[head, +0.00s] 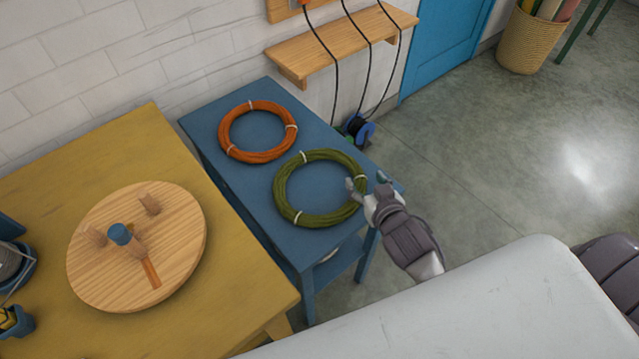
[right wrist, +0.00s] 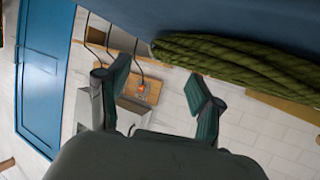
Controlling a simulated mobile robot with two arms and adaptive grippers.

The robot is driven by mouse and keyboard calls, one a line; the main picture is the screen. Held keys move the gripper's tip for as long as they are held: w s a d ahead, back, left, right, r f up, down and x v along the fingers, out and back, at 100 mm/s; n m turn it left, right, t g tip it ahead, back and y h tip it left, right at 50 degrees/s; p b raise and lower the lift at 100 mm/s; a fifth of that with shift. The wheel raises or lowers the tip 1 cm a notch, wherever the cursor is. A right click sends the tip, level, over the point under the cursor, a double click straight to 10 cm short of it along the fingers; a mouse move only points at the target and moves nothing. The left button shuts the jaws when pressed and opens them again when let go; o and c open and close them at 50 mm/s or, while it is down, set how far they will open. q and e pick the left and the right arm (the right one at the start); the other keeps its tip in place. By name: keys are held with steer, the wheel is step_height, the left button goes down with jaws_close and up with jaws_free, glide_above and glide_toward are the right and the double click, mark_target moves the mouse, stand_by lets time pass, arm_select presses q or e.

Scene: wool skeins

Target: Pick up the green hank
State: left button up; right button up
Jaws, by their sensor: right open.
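The green hank (head: 283,187) is a coiled ring with pale ties. It lies flat on the blue table (head: 258,215), toward its near right end. My right gripper (head: 367,184) is open at the ring's right side, one finger over the strand and the other outside it in the head view. In the right wrist view the open fingers (right wrist: 161,88) show with nothing between them, and the green hank (right wrist: 235,62) runs past the right finger's tip. I cannot tell whether they touch. My left gripper is not in view.
An orange hank (head: 229,131) lies beside the green one on the blue table. A yellow table (head: 60,190) with a round wooden board (head: 185,245) stands to the left. A wooden shelf (head: 340,45) with hanging cords is on the wall behind. Open floor lies to the right.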

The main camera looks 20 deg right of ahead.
mark_target(359, 174)
steer(key=x, duration=0.5)
steer(key=shift+f, duration=0.3)
steer(key=shift+a, duration=0.1)
jaws_close()
steer(key=shift+r, duration=0.15)
